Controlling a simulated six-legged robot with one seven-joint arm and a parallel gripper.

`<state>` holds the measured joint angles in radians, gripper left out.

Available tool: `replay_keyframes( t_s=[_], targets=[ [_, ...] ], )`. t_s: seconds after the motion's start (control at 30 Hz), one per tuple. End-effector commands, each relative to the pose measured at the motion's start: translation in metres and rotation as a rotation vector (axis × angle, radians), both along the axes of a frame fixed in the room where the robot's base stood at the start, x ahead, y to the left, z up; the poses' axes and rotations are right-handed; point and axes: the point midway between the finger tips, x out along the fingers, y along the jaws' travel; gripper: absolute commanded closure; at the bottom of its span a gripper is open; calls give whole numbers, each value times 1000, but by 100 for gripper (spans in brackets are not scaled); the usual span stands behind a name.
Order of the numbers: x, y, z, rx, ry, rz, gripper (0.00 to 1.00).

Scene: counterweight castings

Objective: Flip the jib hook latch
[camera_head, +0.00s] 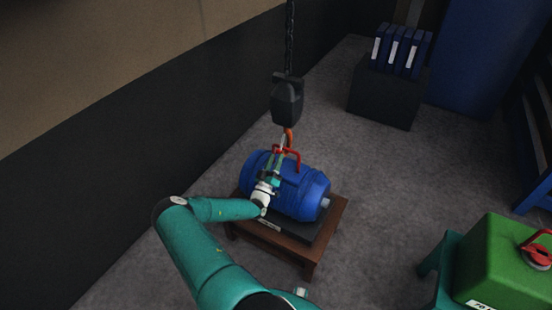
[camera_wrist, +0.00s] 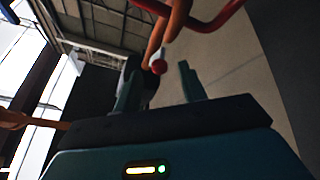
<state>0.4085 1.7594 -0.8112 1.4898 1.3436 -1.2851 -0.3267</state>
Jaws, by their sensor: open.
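The orange jib hook (camera_head: 289,136) hangs below a black hook block (camera_head: 287,100) on a chain, just above a blue motor-like drum (camera_head: 300,192). The hook shows as orange bars at the top of the wrist view (camera_wrist: 178,20). A pale lever with a red tip (camera_wrist: 158,65), apparently the latch, shows beside it. My gripper (camera_wrist: 160,78) is open; the red tip appears between its fingers in the wrist view, but contact cannot be told. In the head view my gripper (camera_head: 277,162) is just below the hook, partly hiding the red lifting handle (camera_head: 293,152).
The drum rests on a dark plate on a brown wooden stand (camera_head: 322,240). A green casting (camera_head: 505,262) with a red fitting stands at lower right. A dark box (camera_head: 385,95) with blue binders is behind. Grey floor is free between them.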

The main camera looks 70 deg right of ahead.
Motion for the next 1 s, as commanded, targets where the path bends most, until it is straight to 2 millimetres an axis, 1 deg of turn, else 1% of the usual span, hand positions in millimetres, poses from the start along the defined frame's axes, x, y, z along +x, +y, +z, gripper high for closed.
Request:
replay_keyframes(
  t_s=[0.3, 0.5, 0.6, 0.7, 1.0],
  targets=[
    [3, 61, -30, 2, 1, 2, 59],
    [4, 95, -47, 1, 1, 1, 59],
    [4, 106, -52, 0, 2, 1, 59],
    [4, 110, -54, 0, 2, 1, 59],
    [4, 111, -55, -1, 1, 0, 59]
  ],
)
